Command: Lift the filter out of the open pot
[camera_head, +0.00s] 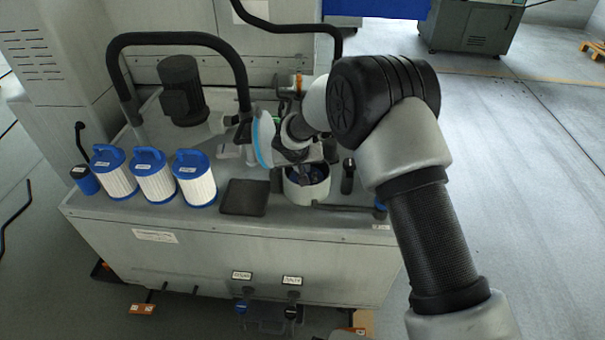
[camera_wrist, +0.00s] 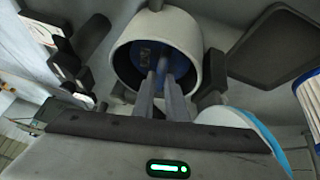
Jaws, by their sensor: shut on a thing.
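The open pot (camera_head: 306,194) is a white round vessel standing at the front right of the grey bench top. It also shows in the wrist view as a white-rimmed opening (camera_wrist: 190,38). The filter inside it shows only as dark blue, shaded parts in the wrist view (camera_wrist: 136,76); its body is hidden by the pot wall. My gripper (camera_head: 305,177) points down into the pot. In the wrist view its two fingers (camera_wrist: 163,78) reach past the rim and are shut on the filter's blue top, probably its handle.
Several white filters with blue caps (camera_head: 153,177) stand in a row on the left of the bench. A dark square pad (camera_head: 245,197) lies left of the pot. A white round part with a blue edge (camera_head: 262,138) is close beside my gripper. A black motor (camera_head: 183,92) stands behind.

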